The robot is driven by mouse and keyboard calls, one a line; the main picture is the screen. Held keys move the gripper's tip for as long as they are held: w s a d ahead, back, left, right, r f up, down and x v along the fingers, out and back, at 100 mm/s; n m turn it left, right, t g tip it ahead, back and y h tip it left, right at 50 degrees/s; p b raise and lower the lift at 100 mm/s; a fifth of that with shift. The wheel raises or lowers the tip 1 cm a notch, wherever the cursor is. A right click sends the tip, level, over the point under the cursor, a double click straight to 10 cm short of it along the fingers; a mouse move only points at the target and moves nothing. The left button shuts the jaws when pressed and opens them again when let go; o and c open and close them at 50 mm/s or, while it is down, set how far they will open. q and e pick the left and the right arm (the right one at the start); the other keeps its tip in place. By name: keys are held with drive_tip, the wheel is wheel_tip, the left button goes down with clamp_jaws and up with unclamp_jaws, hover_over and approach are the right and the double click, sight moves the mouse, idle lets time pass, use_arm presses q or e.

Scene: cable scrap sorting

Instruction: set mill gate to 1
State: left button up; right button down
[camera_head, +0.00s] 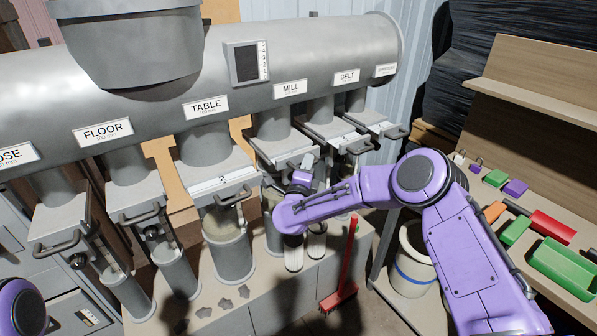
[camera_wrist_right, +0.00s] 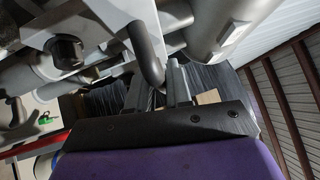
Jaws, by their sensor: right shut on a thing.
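The mill gate (camera_head: 283,151) is a light grey slide plate under the MILL label (camera_head: 290,88) on the big grey duct. Its position mark cannot be read from here. My right gripper (camera_head: 303,178) is at the front of this gate, and the purple wrist hides part of it. In the right wrist view a dark bar handle (camera_wrist_right: 146,50) runs down to the grey fingers (camera_wrist_right: 160,88), which are shut on it. My left gripper is not in view.
The neighbouring table gate (camera_head: 223,181), marked 2, is at the left and the belt gate (camera_head: 337,133) at the right, both close. A red broom (camera_head: 350,255) and a white bucket (camera_head: 411,262) stand below. A bench with a green tray (camera_head: 566,267) is at the right.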

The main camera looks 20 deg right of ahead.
drive_tip(key=c, duration=1.1)
unclamp_jaws()
drive_tip(key=shift+c, duration=0.2)
drive_tip(key=b+v, duration=0.3)
drive_tip(key=v, duration=0.7)
drive_tip(key=shift+s+a, duration=0.15)
drive_tip(key=shift+s, duration=0.05)
drive_tip(key=shift+f, duration=0.1)
